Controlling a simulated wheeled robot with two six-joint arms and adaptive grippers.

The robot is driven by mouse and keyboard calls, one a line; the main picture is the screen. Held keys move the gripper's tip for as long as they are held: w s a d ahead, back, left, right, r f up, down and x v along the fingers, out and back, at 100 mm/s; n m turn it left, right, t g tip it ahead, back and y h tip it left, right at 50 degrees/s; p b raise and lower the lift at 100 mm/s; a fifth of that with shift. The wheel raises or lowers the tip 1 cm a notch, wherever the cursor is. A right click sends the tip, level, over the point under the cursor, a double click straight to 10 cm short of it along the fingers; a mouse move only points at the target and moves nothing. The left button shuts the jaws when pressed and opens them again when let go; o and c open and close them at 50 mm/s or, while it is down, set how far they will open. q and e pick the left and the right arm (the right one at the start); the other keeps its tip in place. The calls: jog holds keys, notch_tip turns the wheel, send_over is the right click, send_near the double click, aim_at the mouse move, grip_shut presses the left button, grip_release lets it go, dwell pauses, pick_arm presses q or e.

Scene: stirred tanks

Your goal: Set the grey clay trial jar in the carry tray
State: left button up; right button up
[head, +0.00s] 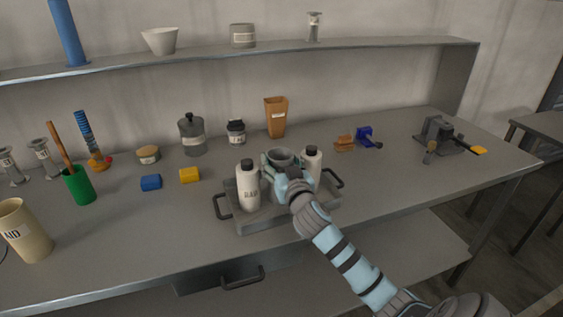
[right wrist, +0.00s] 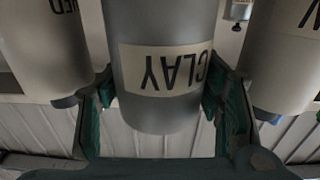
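The grey clay trial jar (head: 281,156) is upright between two white bottles. Its "CLAY" label shows upside down in the right wrist view (right wrist: 165,75). My right gripper (head: 291,181) reaches it from the front, with a finger on each side, closed around it. The grey carry tray (head: 270,224) has dark handles at both ends. The jar is over or in the tray's middle; its base is hidden, so I cannot tell whether it touches the tray floor. My left gripper is out of view.
The "RAW" bottle (head: 247,187) stands in the tray left of the jar, another white bottle (head: 312,164) right of it. A yellow block (head: 189,175) and blue block (head: 151,182) lie left of the tray. The right front of the bench is clear.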

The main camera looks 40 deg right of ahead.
jog(key=shift+r, duration=0.15)
jog(key=v, duration=1.2)
